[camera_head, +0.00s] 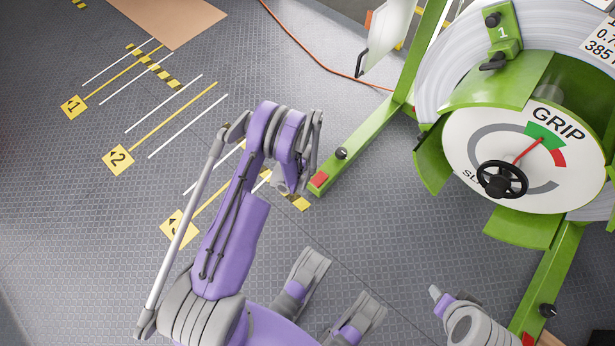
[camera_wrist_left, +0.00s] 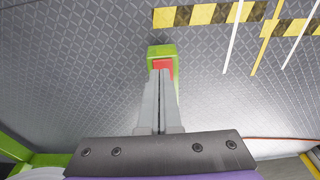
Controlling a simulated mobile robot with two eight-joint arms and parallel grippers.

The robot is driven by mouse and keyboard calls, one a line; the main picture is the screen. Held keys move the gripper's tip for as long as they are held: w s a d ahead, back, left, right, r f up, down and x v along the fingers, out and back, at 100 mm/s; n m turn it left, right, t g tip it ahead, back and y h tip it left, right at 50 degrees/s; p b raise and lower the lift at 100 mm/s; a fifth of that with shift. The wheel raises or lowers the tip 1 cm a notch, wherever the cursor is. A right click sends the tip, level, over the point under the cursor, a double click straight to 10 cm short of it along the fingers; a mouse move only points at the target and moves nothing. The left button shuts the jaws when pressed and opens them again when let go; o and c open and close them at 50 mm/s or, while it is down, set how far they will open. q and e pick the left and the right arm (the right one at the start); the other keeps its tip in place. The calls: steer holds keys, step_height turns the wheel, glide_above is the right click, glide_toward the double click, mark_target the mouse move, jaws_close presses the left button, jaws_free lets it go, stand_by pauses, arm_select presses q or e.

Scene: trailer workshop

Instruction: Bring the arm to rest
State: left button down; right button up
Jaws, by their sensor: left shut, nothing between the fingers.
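My left arm (camera_head: 232,225), purple and grey, rises from the lower left of the head view and bends over near the middle. Its gripper hangs below the bend, mostly hidden by the arm in the head view. In the left wrist view my left gripper (camera_wrist_left: 160,76) is shut and empty, its two grey fingers side by side. The fingers appear in front of the red-ended green foot (camera_wrist_left: 162,52) of the stand; whether they touch it I cannot tell.
The green stand (camera_head: 378,130) carries a large reel with a GRIP dial (camera_head: 490,140) and a black handwheel (camera_head: 502,180) at the right. An orange cable (camera_head: 310,52) lies on the floor. Numbered yellow floor marks (camera_head: 118,160) are at the left. The floor at left is clear.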

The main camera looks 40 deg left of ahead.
stand_by(0.4)
arm_select(q)
steer(key=d+r+t, duration=0.1)
steer(key=d+r, duration=0.3)
steer(key=r, duration=0.9)
steer(key=d+r, duration=0.4)
steer(key=r, duration=0.8)
steer(key=s+d+r+n+t, duration=0.1)
steer(key=s+d+r, duration=0.2)
steer(key=s+r, duration=0.55)
steer(key=s+d+r+t, duration=0.1)
steer(key=s+d+r, duration=0.35)
steer(key=s, duration=0.65)
step_height(320, 180, up, 26)
steer(key=w+t+p, duration=0.1)
steer(key=w+p, duration=0.1)
steer(key=p, duration=2)
steer(key=shift+a+f, duration=0.25)
steer(key=shift+a, duration=0.2)
arm_select(e)
step_height(320, 180, up, 26)
steer(key=w+t, duration=0.1)
steer(key=shift+f, duration=0.25)
arm_select(q)
steer(key=shift+s, duration=0.1)
